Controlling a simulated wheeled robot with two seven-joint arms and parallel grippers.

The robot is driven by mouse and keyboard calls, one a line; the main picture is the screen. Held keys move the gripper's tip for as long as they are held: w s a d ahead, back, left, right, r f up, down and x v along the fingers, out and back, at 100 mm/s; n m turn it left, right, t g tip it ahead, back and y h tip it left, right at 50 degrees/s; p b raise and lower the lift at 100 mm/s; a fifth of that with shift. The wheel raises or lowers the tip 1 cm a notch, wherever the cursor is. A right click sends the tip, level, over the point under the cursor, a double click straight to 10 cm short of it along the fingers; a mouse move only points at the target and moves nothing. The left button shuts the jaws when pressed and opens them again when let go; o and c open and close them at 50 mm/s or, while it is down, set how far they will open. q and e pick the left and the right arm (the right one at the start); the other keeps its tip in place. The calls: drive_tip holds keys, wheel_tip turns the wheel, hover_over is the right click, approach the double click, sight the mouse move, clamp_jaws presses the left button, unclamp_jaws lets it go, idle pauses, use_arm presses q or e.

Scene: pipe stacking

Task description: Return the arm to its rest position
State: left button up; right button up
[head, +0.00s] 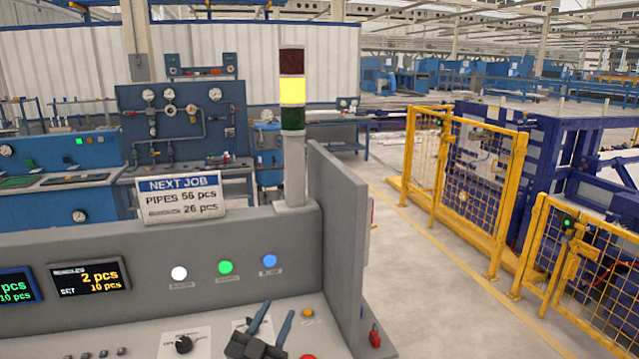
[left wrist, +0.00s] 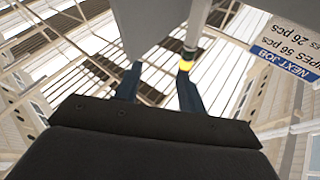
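My left gripper (head: 276,313) shows at the bottom of the head view, in front of the grey control panel (head: 130,240). Its two blue-grey fingers point up and stand apart with nothing between them. In the left wrist view the gripper (left wrist: 159,70) also shows two spread, empty fingers, with the roof beams and the signal tower (left wrist: 195,30) beyond. The rest of the left arm is hidden below the head view's edge. My right arm and gripper are in neither view.
Buttons, a black knob (head: 183,344) and a red padlock (head: 375,335) are close to the gripper. A grey upright side panel (head: 338,230) and the signal tower (head: 292,150) rise behind it. Yellow mesh fences (head: 470,190) stand right, beyond clear floor.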

use_arm(q)
drive_tip(key=s+a+f+n+g+y, duration=0.3)
drive_tip(key=s+a+f+g+y, duration=0.15)
drive_tip(key=f, duration=0.45)
drive_tip(key=s+a+f+n+g+y, duration=0.3)
drive_tip(key=a+f+y, duration=0.25)
drive_tip(key=f, duration=0.35)
drive_tip(key=s+a+f+m+g+h, duration=0.1)
drive_tip(key=s+f+g, duration=0.5)
drive_tip(key=s, duration=0.5)
drive_tip(key=s+a+f+g+h, duration=0.1)
drive_tip(key=s+f+g, duration=0.3)
drive_tip(key=s+f, duration=0.45)
drive_tip(key=s+d+f+b, duration=0.1)
drive_tip(key=f+b, duration=0.2)
drive_tip(key=f, duration=0.9)
drive_tip(key=s+d+f+g+b, duration=0.1)
drive_tip(key=s+d+f+b, duration=0.1)
drive_tip(key=f, duration=1)
drive_tip(key=s+d+f+g+b, duration=0.1)
drive_tip(key=f+b, duration=0.4)
drive_tip(key=f, duration=0.8)
drive_tip(key=shift+s+d, duration=0.2)
drive_tip(key=shift+d, duration=0.1)
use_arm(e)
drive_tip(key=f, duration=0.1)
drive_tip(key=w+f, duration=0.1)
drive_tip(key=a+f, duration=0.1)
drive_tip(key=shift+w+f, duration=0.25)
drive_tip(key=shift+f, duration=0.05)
